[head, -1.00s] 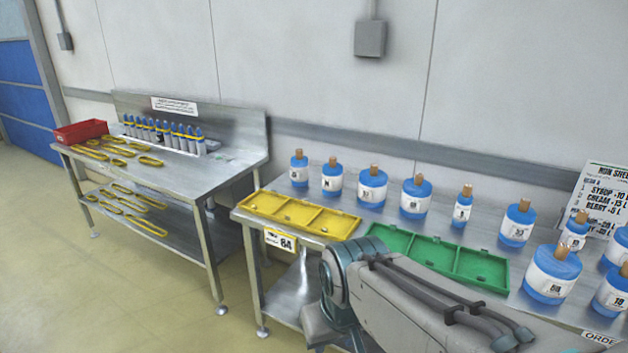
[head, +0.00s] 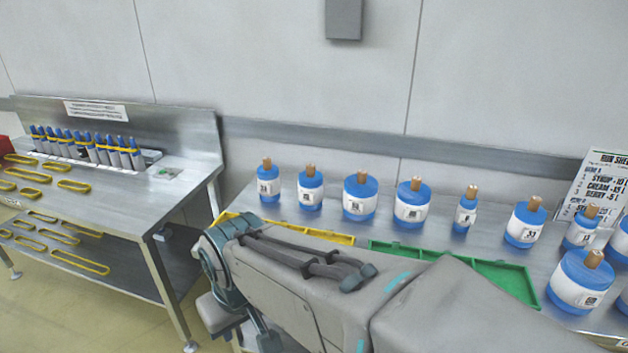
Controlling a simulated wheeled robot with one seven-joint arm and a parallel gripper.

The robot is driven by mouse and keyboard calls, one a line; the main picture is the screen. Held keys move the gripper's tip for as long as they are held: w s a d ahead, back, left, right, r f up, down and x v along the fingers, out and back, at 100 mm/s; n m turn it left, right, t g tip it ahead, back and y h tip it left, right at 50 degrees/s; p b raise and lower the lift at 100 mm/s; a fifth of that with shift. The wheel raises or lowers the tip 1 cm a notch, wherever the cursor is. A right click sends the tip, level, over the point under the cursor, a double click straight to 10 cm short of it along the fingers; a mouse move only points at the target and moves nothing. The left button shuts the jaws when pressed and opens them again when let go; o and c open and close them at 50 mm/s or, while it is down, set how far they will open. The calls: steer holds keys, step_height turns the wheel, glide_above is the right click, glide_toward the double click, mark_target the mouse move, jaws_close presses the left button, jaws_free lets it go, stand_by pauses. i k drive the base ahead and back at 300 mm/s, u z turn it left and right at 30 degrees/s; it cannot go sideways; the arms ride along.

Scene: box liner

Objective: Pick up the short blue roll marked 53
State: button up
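Several blue rolls with white labels and brown cores stand upright on the right steel table. One short, wide roll (head: 525,225) right of the middle has a label that looks like 33 or 53; I cannot tell which. Others are a slim roll (head: 268,182) at the left end, a roll (head: 310,190) beside it, wider rolls (head: 360,197) and (head: 412,206), and a slim roll (head: 465,211). A large roll (head: 580,283) stands nearer at the right. Their labels are too small to read surely. My arm crosses the foreground; my gripper is not visible.
A green tray (head: 505,277) and a yellow tray (head: 335,237) lie along the table's front, partly hidden by my arm. A sign (head: 600,180) stands at the back right. The left table (head: 120,195) holds yellow loops and a row of slim blue-topped rolls.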

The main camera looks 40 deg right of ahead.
mark_target(360, 190)
steer(key=z, duration=0.55)
steer(key=i, duration=0.75)
steer(key=z, duration=1.15)
steer(key=i, duration=0.25)
steer(key=z, duration=0.15)
